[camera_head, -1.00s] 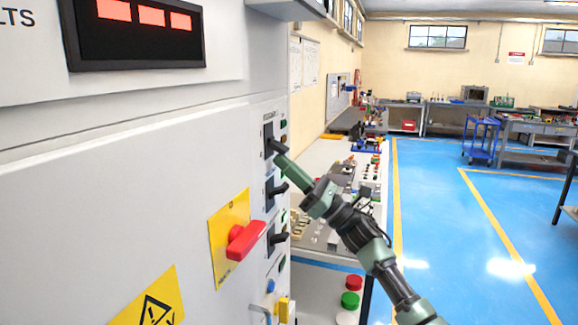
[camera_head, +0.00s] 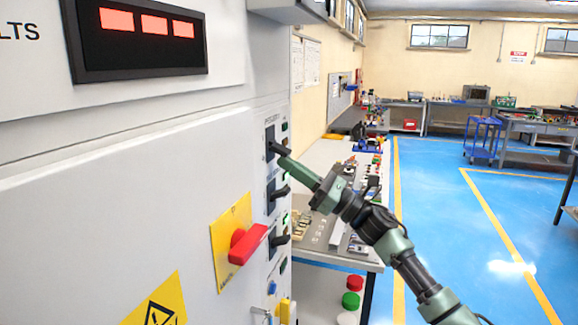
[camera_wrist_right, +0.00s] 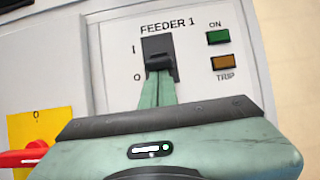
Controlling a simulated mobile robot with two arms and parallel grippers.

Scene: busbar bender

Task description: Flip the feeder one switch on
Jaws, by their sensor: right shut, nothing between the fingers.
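The feeder one switch is a black lever (camera_wrist_right: 158,62) on a dark plate under the label FEEDER 1, with I above and O below. In the head view it is the top switch (camera_head: 276,148) of a column on the grey cabinet. My right gripper (camera_wrist_right: 156,80) is shut and empty. Its fingertips are at the lever's lower end and hide part of it; whether they touch it I cannot tell. The lever's exact position is unclear. A green ON lamp (camera_wrist_right: 217,37) and an amber TRIP lamp (camera_wrist_right: 226,62) sit to its right. My left gripper is out of view.
Two similar black switches (camera_head: 279,190) (camera_head: 279,238) sit below on the cabinet. A red rotary handle (camera_head: 247,244) on a yellow plate sticks out at lower left. A workbench (camera_head: 350,258) with parts stands behind my right arm. Blue floor lies open to the right.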

